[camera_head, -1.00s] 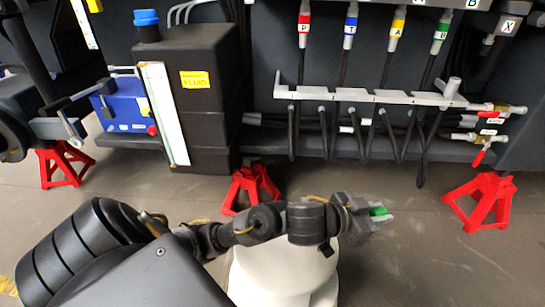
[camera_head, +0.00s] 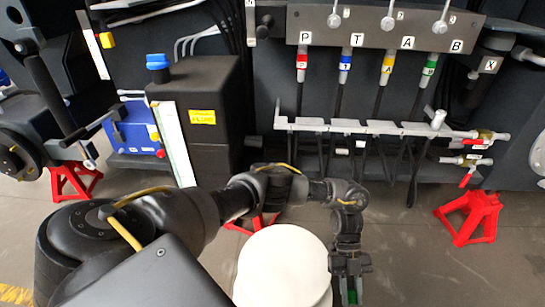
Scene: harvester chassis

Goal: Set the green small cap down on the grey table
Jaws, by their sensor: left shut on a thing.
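My left gripper (camera_head: 351,281) is at the bottom of the head view, right of centre, pointing toward the bottom edge. It is shut on the green small cap (camera_head: 352,296), of which only a small green part shows between the fingers. The rest of the cap is hidden by the fingers and the frame edge. I cannot make out a grey table in this view. My right gripper is not in view.
The harvester chassis stands ahead, with a black tank (camera_head: 208,118) with a blue lid, a hose rack (camera_head: 365,126), labelled hose couplings and red-handled valves. A red jack stand (camera_head: 470,215) is at the right. Bare floor (camera_head: 440,270) lies right of the gripper.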

